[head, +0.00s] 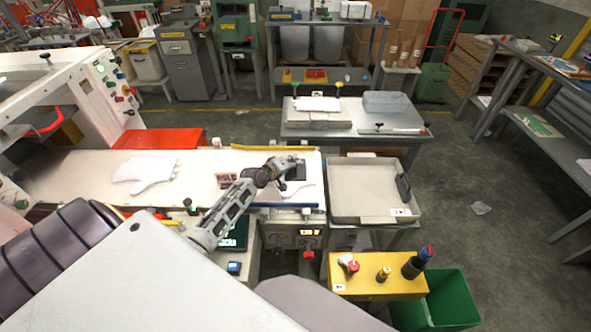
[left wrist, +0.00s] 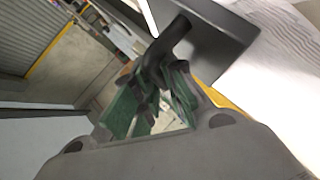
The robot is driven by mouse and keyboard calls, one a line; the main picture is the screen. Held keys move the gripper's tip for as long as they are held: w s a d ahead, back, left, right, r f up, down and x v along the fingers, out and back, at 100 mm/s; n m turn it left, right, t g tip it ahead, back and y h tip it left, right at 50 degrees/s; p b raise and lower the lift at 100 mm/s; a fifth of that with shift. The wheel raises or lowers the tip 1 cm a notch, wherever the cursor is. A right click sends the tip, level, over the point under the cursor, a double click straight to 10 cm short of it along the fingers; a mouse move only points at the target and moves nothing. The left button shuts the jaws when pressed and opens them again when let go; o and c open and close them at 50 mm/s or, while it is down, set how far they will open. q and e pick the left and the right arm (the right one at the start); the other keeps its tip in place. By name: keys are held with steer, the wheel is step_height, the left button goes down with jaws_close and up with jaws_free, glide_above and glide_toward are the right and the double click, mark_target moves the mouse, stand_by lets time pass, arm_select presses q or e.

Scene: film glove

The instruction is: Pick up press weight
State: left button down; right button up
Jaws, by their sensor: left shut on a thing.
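The press weight (head: 298,172) is a dark grey plate with a dark upright handle. It is at the right end of the white bench, partly hidden by my left gripper. In the left wrist view the plate (left wrist: 215,38) is at the top, with its handle reaching toward my fingers. My left gripper (head: 282,170) is shut on the handle, and its fingers (left wrist: 158,78) close around it in the left wrist view. I cannot tell whether the plate touches the bench top. My right gripper is not in view.
A white glove shape (head: 148,172) lies on the bench (head: 80,165) to the left. A grey tray (head: 365,192) with a dark object at its right wall stands right of the bench. A yellow stand (head: 372,284) with several tools and a green bin (head: 450,300) are in front.

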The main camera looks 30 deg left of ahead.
arm_select(q)
steer(key=shift+r, duration=0.1)
steer(key=shift+w+r, duration=0.1)
steer(key=shift+r, duration=0.2)
step_height(320, 180, up, 9)
steer(key=shift+r+p, duration=0.2)
steer(key=shift+p, duration=0.2)
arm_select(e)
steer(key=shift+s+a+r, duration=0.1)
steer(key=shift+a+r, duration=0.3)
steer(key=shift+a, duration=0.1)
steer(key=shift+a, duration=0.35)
